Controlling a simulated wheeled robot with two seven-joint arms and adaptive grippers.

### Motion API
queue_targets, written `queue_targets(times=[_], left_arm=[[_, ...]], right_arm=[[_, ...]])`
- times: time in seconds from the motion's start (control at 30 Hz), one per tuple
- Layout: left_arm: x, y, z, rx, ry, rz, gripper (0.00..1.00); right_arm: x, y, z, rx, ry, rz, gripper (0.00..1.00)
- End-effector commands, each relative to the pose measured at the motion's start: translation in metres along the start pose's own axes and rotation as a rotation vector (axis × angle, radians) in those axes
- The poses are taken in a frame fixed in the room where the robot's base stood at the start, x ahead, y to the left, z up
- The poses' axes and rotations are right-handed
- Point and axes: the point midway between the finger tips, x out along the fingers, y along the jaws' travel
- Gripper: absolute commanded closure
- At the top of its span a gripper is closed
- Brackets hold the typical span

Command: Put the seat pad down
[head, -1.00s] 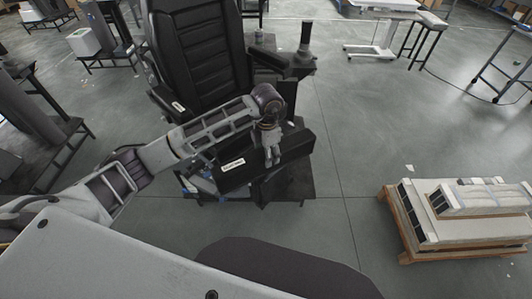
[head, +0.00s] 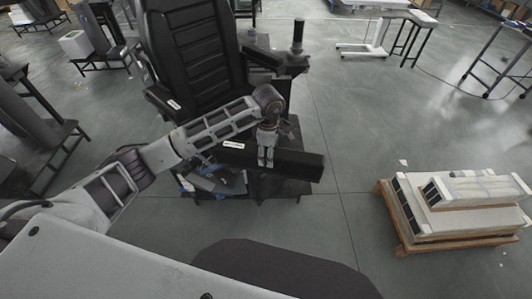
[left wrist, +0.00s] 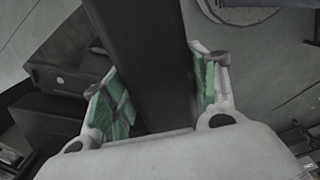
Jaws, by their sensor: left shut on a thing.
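The seat pad (head: 298,165) is a long black block with a white label near its left end. My left gripper (head: 266,160) is shut on it near its middle and holds it in front of the black chair (head: 192,52). In the left wrist view the dark pad (left wrist: 140,60) runs between the two green-lined fingers (left wrist: 162,100). A dark low stand (head: 285,188) shows below the pad; whether the pad touches it I cannot tell. The gripper and arm hide part of the pad. My right gripper is not in view.
A wooden pallet with pale slabs (head: 408,232) stands on the floor at the right. A dark post with a knob (head: 297,38) rises beside the chair. The grey floor (head: 350,110) between chair and pallet is clear. Benches and a white table stand farther back.

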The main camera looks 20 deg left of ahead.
Motion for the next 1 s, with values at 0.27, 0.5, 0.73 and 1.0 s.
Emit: queue_targets(times=[0.27,0.5,0.73,1.0], left_arm=[[0.004,0.003,0.006,0.254,-0.001,0.002,0.7],[0.009,0.005,0.011,0.475,0.0,0.002,0.7],[0.017,0.005,0.014,0.688,0.001,0.003,0.7],[0.03,0.004,0.015,0.938,0.004,0.004,0.7]], right_arm=[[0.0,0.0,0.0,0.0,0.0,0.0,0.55],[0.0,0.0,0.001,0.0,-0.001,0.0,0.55],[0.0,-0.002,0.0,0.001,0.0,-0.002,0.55],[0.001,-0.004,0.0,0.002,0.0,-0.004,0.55]])
